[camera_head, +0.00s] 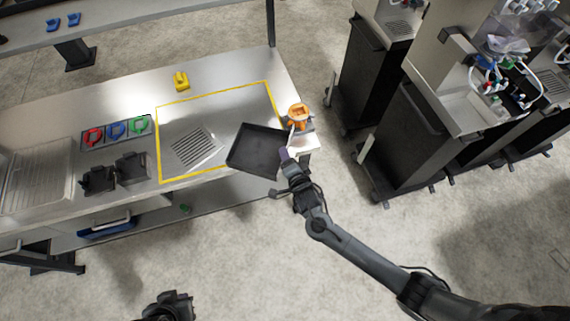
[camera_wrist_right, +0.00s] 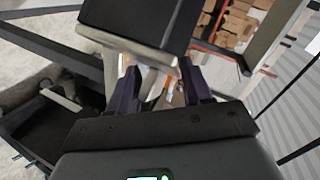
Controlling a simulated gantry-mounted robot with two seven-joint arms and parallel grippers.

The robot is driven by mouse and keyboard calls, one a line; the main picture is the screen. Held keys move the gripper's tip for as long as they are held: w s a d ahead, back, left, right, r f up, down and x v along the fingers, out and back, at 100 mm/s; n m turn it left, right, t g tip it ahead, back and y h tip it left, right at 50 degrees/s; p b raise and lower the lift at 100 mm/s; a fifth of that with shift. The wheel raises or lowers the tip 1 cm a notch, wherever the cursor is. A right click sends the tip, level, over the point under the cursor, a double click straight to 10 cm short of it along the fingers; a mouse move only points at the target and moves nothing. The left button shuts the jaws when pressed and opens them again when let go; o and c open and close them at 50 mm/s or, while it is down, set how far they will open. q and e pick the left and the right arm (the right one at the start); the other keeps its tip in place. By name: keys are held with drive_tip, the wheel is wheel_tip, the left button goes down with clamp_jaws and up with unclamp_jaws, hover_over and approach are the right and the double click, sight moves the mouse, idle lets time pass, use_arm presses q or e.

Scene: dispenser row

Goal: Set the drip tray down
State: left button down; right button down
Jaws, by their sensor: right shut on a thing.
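The black square drip tray (camera_head: 257,147) is at the right front part of the yellow-outlined area on the steel worktop, turned relative to the outline and covering part of its front line. My right gripper (camera_head: 286,157) is shut on the tray at its right side. In the right wrist view the dark tray (camera_wrist_right: 140,18) shows at the top, beyond the purple fingertips (camera_wrist_right: 160,85). I cannot tell whether the tray touches the worktop. My left gripper (camera_head: 172,305) is partly in view at the bottom edge, away from the worktop; its fingers are unclear.
A slotted grate (camera_head: 193,147) lies inside the yellow outline (camera_head: 158,145), left of the tray. An orange-topped item (camera_head: 299,115) stands close at the right corner. A yellow object (camera_head: 181,80) is behind. Black holders (camera_head: 98,179) stand left. The outlined area's back is clear.

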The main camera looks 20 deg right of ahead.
drive_tip(key=shift+w+a+f, duration=0.2)
drive_tip(key=shift+a, duration=0.25)
drive_tip(key=shift+f, duration=2)
drive_tip(key=shift+f, duration=0.2)
drive_tip(key=shift+c, duration=2.4)
unclamp_jaws()
drive_tip(key=shift+r, duration=0.1)
